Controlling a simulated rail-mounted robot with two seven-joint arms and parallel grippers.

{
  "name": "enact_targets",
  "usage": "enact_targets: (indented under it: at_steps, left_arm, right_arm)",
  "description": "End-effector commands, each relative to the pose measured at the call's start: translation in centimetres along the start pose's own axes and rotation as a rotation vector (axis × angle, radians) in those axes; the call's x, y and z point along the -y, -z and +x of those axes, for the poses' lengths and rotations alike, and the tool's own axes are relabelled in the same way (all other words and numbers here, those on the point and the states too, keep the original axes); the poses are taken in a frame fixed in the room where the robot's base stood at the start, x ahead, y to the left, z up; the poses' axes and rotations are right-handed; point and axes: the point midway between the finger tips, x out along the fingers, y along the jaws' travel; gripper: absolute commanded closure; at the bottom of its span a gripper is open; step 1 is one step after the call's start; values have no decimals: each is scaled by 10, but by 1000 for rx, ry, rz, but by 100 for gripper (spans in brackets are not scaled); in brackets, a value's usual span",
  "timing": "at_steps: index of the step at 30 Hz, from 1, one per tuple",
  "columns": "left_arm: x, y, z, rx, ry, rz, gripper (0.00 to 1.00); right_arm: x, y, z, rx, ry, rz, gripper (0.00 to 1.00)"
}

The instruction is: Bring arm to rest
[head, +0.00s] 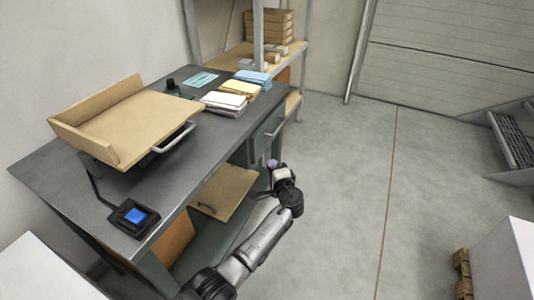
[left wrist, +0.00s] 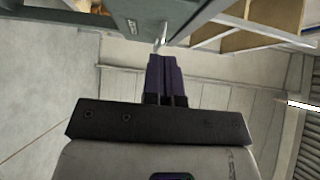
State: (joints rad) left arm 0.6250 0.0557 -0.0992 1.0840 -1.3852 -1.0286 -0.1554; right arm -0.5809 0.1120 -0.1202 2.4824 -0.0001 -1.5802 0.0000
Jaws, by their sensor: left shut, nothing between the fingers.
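My left arm reaches up from the bottom of the head view. My left gripper (head: 272,163) is at its far end, just off the front of the grey workbench (head: 62,181), close to the bench's drawer (head: 267,133). In the left wrist view the purple fingers of my left gripper (left wrist: 163,60) are together with nothing between them. Their tips appear near a metal handle, and I cannot tell whether they touch it. My right gripper is in neither view.
A shelf with boxes (head: 268,24) stands behind.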

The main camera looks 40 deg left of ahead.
Motion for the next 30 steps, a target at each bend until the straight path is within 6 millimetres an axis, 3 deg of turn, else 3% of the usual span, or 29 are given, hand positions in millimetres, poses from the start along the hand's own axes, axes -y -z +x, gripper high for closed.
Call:
enact_targets:
  at_steps: [3, 9, 20, 23, 25, 30]
  left_arm:
    - [2, 0, -20, -2, -2, 0, 100]
    - [0, 0, -39, -1, -1, 0, 100]
    - [-2, -5, -46, 30, -7, -28, 100]
    - [-14, -12, -47, 81, -95, -98, 100]
    - [-12, -14, -51, 107, -173, -196, 100]
    - [26, -10, -73, 106, -411, -537, 100]
  right_arm:
    - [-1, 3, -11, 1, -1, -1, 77]
    - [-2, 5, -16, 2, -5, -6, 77]
    - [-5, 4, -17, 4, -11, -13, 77]
    - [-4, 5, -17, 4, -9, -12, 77]
    - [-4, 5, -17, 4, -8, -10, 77]
    - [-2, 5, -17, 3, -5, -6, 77]
